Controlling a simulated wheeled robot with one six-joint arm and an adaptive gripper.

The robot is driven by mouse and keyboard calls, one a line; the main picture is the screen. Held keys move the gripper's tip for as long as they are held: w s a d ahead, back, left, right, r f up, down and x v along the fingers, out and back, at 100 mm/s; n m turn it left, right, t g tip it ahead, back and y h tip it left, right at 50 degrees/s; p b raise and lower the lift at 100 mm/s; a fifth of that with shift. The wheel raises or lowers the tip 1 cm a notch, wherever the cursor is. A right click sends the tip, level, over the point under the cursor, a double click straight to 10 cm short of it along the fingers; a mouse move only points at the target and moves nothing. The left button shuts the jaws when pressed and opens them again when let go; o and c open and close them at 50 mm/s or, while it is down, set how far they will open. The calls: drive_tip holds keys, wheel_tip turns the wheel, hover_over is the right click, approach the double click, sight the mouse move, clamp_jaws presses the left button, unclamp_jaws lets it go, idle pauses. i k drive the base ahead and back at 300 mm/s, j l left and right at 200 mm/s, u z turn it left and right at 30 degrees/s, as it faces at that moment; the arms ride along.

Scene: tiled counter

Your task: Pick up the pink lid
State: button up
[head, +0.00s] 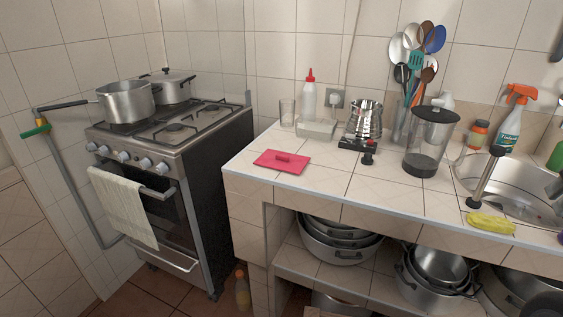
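The pink lid (269,162) lies flat on the tiled counter, near its left front corner.
Behind the lid stand a glass (287,112), a white bottle with a red cap (308,103) and a pale box (316,130).

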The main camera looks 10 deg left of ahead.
sight(280, 160)
drive_tip(key=i+j+u, duration=0.15)
drive_tip(key=u, duration=0.25)
drive_tip(key=i+u, duration=0.45)
drive_tip(key=k+j, duration=0.05)
drive_tip(key=k, duration=0.05)
